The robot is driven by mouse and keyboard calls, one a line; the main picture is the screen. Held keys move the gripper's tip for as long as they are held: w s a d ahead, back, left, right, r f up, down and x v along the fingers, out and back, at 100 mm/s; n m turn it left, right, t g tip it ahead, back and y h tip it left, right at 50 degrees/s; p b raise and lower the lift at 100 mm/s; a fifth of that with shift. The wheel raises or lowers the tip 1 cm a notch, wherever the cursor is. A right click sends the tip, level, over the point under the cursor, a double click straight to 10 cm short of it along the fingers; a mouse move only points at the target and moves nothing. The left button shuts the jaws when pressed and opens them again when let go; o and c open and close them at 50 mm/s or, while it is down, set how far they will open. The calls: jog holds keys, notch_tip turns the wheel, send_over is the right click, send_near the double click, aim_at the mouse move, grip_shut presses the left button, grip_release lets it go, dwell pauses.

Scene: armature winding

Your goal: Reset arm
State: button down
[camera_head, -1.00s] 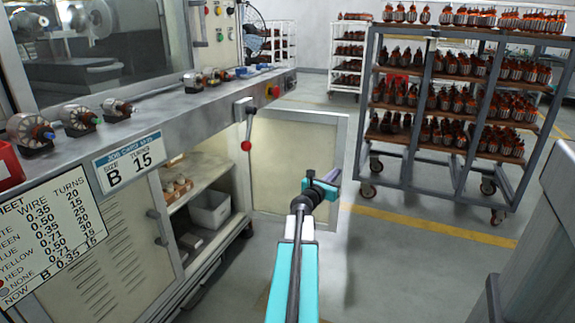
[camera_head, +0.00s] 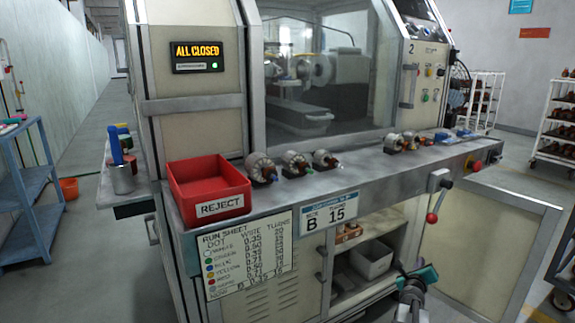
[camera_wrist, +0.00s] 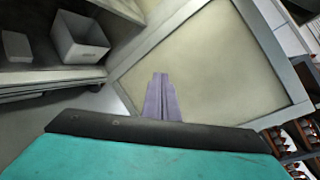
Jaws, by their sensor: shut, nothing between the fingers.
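My gripper (camera_wrist: 161,97) shows in the wrist view with its two grey-purple fingers pressed together and nothing between them. It points toward the open cream cabinet door (camera_wrist: 215,60) of the winding machine, apart from it as far as I can tell. In the head view my teal gripper (camera_head: 425,275) is low at the right, in front of the machine's open lower cabinet. Its fingertips are hard to make out there.
Armatures (camera_head: 262,168) stand along the machine ledge beside a red REJECT bin (camera_head: 208,185). A red-knobbed lever (camera_head: 432,217) hangs below the ledge. A grey bin (camera_head: 371,260) sits inside the cabinet. A blue cart (camera_head: 25,190) stands left. Racks (camera_head: 558,130) stand right.

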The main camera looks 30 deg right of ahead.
jog(key=w+a+f+n+t+y+p, duration=0.15)
jog(key=w+a+f+n+y, duration=0.35)
jog(key=a, duration=0.6)
jog(key=w+a+f+n+t+y+p, duration=0.1)
jog(key=w+a+f+n+y+p, duration=0.2)
jog(key=w+a+n, duration=0.55)
jog(key=s+a+f+n+g+y+p, duration=0.1)
jog(key=a+f+n+y+p, duration=0.15)
jog(key=a, duration=0.55)
jog(key=s+a+f+n+g+y+p, duration=0.1)
jog(key=a+f+n, duration=0.25)
jog(key=a, duration=0.55)
jog(key=s+a+f+n+g+y+p, duration=0.15)
jog(key=a+f, duration=0.25)
jog(key=a, duration=0.4)
jog(key=s+a+f+n+g+y+p, duration=0.35)
jog(key=s+a+n+g+p, duration=0.35)
jog(key=s+a, duration=0.7)
jog(key=s+a+n+g+h+p, duration=0.1)
jog(key=s+a+n+g, duration=0.2)
jog(key=s, duration=0.6)
jog(key=s+a+r+n+g+h+p, duration=0.1)
jog(key=s+a+n, duration=0.3)
jog(key=s+n, duration=0.4)
jog(key=shift+s+a+r+g+h+p, duration=0.25)
jog(key=shift+s+a+g+h+p, duration=0.25)
jog(key=shift+s+g, duration=0.4)
